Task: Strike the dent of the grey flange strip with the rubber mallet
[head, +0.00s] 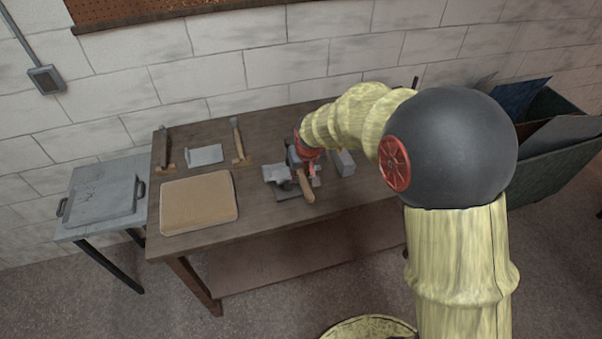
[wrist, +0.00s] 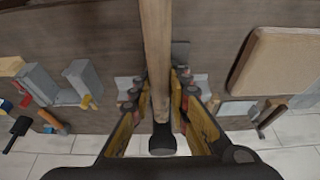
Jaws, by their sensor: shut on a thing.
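My gripper (head: 303,170) is over the middle of the workbench, shut on the wooden handle of the rubber mallet (head: 307,190). In the wrist view the handle (wrist: 155,50) runs between the yellow finger pads. The dark mallet head (wrist: 162,142) is at the lower end of the picture, away from my body. Grey metal (head: 278,174) lies under and beside the gripper and shows on both sides of the fingers in the wrist view. It may be the grey flange strip, but the gripper covers much of it. I cannot make out the dent.
A tan pad (head: 199,205) lies at the bench's front left. Behind it are a bent grey piece (head: 205,154) and two wooden-handled tools (head: 163,148) (head: 238,140). A grey block (head: 344,163) stands right of the gripper. A side table (head: 85,225) is left; a dark bin (head: 555,150) is right.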

